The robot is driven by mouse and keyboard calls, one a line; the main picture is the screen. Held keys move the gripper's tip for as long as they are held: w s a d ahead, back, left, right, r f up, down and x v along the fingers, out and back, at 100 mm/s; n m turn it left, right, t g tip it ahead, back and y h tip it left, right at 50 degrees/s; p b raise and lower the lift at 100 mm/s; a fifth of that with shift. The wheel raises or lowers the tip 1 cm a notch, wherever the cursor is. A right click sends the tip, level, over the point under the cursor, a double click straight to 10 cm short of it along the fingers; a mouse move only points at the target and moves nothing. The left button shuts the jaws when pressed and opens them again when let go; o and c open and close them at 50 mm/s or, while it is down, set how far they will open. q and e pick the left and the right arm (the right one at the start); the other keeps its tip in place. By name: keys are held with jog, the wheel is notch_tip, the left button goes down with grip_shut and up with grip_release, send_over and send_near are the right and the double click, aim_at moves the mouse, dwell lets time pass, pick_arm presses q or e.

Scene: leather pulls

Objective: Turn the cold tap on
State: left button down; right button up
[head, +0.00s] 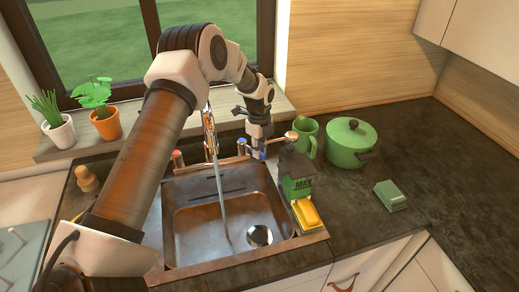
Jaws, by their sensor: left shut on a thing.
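The cold tap (278,139), marked blue, stands at the right of the sink's back edge; its lever points right. My left gripper (258,152) reaches down over this tap and is shut on it; the fingers hide part of the handle. The hot tap (177,158), marked red, is at the left of the back edge. The spout (210,132) rises between them, partly behind my left arm. A thin stream of water (221,195) runs from it into the metal sink (190,225). My right gripper is not in view.
A dark green carton (296,172) and a yellow sponge (307,213) stand close to the sink's right side. A green mug (308,135) and a lidded green pot (349,143) are behind. Potted plants (60,131) line the windowsill. The counter at right is mostly clear.

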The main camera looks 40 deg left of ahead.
pick_arm(q)
jog(key=c, duration=1.1)
grip_release()
jog(key=shift+f, duration=0.15)
notch_tip(320, 180, up, 12)
